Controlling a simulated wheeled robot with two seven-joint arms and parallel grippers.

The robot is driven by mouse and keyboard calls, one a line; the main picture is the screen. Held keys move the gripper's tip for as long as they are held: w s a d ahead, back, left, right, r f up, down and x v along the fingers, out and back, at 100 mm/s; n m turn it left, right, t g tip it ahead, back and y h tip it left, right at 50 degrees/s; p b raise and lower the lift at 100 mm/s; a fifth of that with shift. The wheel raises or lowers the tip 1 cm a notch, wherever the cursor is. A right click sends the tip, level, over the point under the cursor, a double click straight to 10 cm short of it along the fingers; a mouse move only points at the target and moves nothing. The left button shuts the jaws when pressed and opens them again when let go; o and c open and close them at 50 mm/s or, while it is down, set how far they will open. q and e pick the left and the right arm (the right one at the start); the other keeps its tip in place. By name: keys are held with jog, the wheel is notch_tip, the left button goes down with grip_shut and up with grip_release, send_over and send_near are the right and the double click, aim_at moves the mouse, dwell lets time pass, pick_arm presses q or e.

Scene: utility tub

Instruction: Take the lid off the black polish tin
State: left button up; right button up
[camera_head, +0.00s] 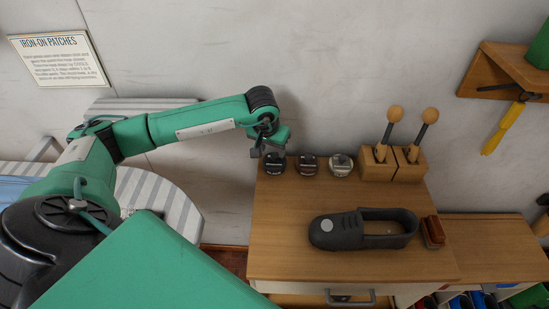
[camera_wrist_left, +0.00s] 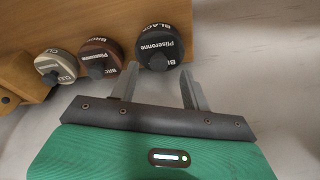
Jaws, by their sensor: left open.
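The black polish tin (camera_head: 275,164) stands at the back left corner of the wooden cabinet top, with its lid on. In the left wrist view its lid (camera_wrist_left: 163,43) reads "BLACK" and has a dark knob (camera_wrist_left: 158,63) at the near side. My left gripper (camera_head: 268,151) is just above and behind the tin in the head view, partly covering it. In the left wrist view the two fingers of the left gripper (camera_wrist_left: 159,74) are open and spread to either side of the knob; whether they touch it I cannot tell. My right gripper is not in view.
A brown tin (camera_head: 308,165) and a pale-lidded tin (camera_head: 341,165) stand in a row to the right. Beyond are wooden blocks (camera_head: 378,168) with two round-handled tools. A dark shoe (camera_head: 333,232) and a brush (camera_head: 433,232) lie in front. The cabinet's front left is clear.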

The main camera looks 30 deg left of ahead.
aim_at(274, 155)
pick_arm(q)
jog(key=p+x, duration=0.1)
jog(key=x, duration=0.3)
jog(key=shift+w, duration=0.15)
grip_shut()
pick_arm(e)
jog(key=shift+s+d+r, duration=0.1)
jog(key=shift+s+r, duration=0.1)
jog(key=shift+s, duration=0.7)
